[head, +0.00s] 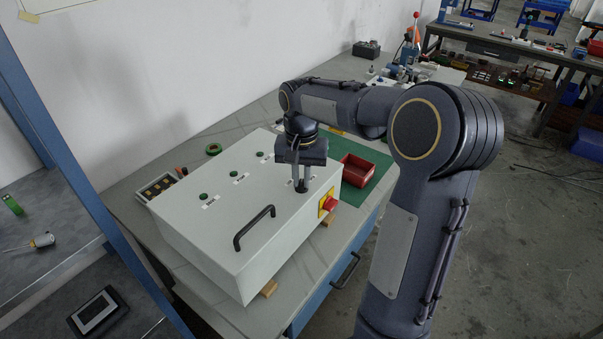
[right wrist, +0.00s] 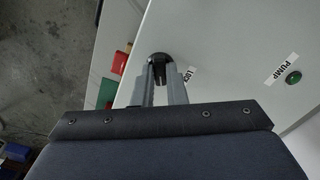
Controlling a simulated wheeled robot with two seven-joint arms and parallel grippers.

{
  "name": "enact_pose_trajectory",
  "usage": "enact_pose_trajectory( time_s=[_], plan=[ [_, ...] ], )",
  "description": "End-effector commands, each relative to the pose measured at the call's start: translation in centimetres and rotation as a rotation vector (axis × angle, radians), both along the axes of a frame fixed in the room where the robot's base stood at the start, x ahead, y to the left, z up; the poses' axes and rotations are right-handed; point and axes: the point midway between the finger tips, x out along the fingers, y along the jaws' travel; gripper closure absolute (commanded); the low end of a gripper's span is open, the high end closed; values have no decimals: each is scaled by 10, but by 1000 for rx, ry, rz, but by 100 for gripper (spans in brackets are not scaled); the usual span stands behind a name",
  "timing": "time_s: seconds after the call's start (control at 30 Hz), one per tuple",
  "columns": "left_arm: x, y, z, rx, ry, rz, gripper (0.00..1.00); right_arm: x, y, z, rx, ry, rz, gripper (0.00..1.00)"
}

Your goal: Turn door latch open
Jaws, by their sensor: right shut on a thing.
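A light grey control box (head: 213,231) lies on the workbench with its door face up. The door latch is a small black knob (head: 301,188) near the right edge of the door, beside a label that reads "LOCK" in the right wrist view. My right gripper (head: 301,183) comes down from above and is shut on the latch. In the right wrist view both fingers (right wrist: 160,85) stand on either side of the black latch (right wrist: 160,64). The latch's exact angle is partly hidden by the fingers. My left gripper is not in view.
A black handle (head: 254,228) stands on the door near its front edge. A red knob on a yellow plate (head: 328,203) is on the box's right side. A red bin (head: 357,171) sits on a green mat (head: 374,186) behind. Green buttons (head: 204,197) line the door.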

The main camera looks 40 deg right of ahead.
Motion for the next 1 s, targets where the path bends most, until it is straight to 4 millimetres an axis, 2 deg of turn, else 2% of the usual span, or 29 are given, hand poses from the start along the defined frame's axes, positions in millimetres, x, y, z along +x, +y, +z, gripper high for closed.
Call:
enact_pose_trajectory(
  time_s=[0.5,1.0],
  plan=[
    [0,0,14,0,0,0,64,1,0,2,-1,-3,-405,100],
    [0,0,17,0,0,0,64,1,-1,1,-1,-3,-526,100]
  ],
)
